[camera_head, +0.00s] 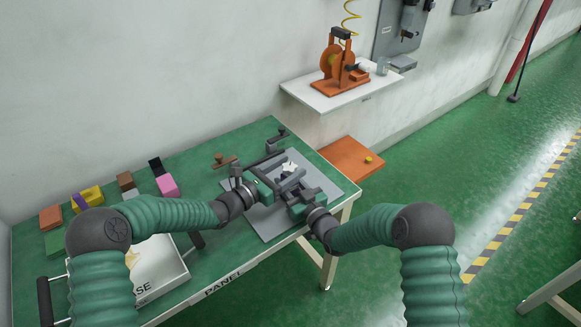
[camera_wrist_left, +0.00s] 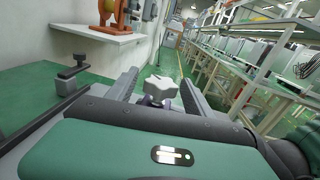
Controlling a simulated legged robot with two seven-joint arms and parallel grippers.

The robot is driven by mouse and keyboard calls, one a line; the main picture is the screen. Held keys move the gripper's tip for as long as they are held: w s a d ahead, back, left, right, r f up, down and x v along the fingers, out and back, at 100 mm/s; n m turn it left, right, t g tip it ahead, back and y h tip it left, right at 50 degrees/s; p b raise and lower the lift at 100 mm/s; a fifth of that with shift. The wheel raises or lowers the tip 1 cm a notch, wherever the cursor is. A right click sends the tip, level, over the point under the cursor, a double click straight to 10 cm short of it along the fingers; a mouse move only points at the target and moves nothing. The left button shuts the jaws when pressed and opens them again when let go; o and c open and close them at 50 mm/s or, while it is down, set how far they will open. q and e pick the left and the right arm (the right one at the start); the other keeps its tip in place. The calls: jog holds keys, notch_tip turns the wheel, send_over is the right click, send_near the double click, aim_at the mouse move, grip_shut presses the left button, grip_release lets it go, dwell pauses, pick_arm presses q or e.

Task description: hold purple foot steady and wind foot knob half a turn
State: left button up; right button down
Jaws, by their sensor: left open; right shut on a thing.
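The white lobed foot knob (camera_wrist_left: 160,86) sits upright between the spread fingers of my left gripper (camera_wrist_left: 157,92) in the left wrist view, with a gap on each side. A little of the purple foot (camera_wrist_left: 150,101) shows just under the knob; the rest is hidden. In the head view the knob (camera_head: 289,166) is a small white shape beside my left gripper (camera_head: 285,176), above the grey mat. My right gripper (camera_head: 294,189) comes in from the near right and is shut on the foot below the knob; the grip itself is mostly hidden.
The grey mat (camera_head: 268,228) lies on the green table (camera_head: 220,255). A dark clamp-like stand (camera_head: 279,137) and a brown T-handle (camera_head: 222,160) are behind. Coloured blocks (camera_head: 167,185) and a white case (camera_head: 158,270) are at left.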

pick_arm(q)
jog(key=shift+w+d, duration=0.25)
jog(key=shift+d, duration=0.05)
jog(key=shift+a, duration=0.1)
grip_shut()
jog(key=shift+w+h, duration=0.1)
jog(key=shift+h, duration=0.2)
